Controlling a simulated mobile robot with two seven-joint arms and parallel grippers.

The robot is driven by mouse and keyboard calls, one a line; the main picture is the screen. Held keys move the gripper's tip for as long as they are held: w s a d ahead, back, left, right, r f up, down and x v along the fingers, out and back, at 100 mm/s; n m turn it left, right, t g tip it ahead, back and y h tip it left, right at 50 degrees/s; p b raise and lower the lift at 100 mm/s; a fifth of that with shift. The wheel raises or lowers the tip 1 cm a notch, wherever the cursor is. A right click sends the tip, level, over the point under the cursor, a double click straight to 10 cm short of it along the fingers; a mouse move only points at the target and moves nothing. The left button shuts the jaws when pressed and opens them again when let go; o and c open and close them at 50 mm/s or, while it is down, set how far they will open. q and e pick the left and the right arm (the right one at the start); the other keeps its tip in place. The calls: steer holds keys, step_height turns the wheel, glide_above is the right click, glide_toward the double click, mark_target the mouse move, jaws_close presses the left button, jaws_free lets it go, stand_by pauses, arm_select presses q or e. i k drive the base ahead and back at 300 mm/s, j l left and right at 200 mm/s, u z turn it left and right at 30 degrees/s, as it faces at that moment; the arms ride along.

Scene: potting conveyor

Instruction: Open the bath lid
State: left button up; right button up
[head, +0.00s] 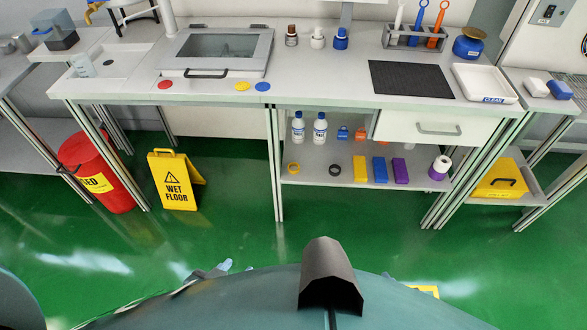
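The bath lid (262,52) is a grey frame around a dark glass window, lying flat and closed on the left part of the long bench. Its black bar handle (206,75) is on the front edge, facing me. My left gripper (214,270) shows only as small grey-blue bits past the edge of my own body at the bottom, far from the lid and well below bench height. Its fingers cannot be made out. My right gripper is not in view.
Red, yellow and blue discs (242,86) lie along the bench front before the lid. Bottles (291,38) stand to its right. A yellow wet floor sign (174,182) and red bin (98,175) stand below left.

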mark_target(170, 61)
steer(key=z, duration=0.35)
steer(key=j+z, duration=1)
steer(key=j, duration=0.45)
steer(key=k+j+z, duration=0.2)
steer(key=j, duration=0.35)
